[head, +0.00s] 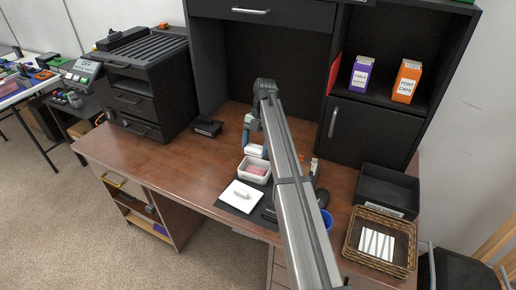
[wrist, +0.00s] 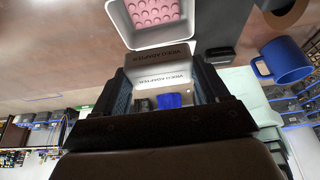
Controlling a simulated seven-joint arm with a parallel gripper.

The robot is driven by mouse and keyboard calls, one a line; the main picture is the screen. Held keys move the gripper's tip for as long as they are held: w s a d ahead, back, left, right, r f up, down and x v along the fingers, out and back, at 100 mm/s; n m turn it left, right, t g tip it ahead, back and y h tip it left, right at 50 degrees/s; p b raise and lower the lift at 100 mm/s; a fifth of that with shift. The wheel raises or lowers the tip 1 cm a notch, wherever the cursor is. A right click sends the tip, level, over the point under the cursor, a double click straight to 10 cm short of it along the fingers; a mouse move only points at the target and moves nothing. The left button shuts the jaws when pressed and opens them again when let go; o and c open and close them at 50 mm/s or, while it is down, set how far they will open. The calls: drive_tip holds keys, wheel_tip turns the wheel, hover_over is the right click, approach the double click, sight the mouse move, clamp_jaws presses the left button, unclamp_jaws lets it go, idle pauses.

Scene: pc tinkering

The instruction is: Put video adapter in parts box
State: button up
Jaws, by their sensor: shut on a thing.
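The video adapter is a small white box (wrist: 163,77) with "VIDEO ADAPTER" printed on two of its faces. In the head view the white box (head: 255,151) hangs under my gripper (head: 250,143). My gripper (wrist: 160,92) is shut on it, with one finger on each side. In the head view it is just behind and above a white bin (head: 243,172) with a pink bottom, which also shows beyond the box in the wrist view (wrist: 122,25). A black open tray (head: 388,188) with a white front label stands at the right of the desk; the label is too small to read surely.
A white square with a small object (head: 240,196) lies on a dark mat in front of the bin. A blue mug (wrist: 285,62) is right of the bin in the wrist view. A wicker basket (head: 352,248) stands front right. A black drawer unit (head: 150,88) stands left.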

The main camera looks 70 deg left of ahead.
drive_tip(key=shift+a+f+n, duration=0.1)
drive_tip(key=shift+f+n, duration=0.05)
drive_tip(key=shift+n, duration=0.15)
drive_tip(key=shift+f, duration=2.95)
drive_tip(key=o, duration=1.1)
drive_tip(key=v, duration=0.7)
drive_tip(key=shift+r, duration=0.3)
drive_tip(key=shift+a, duration=0.1)
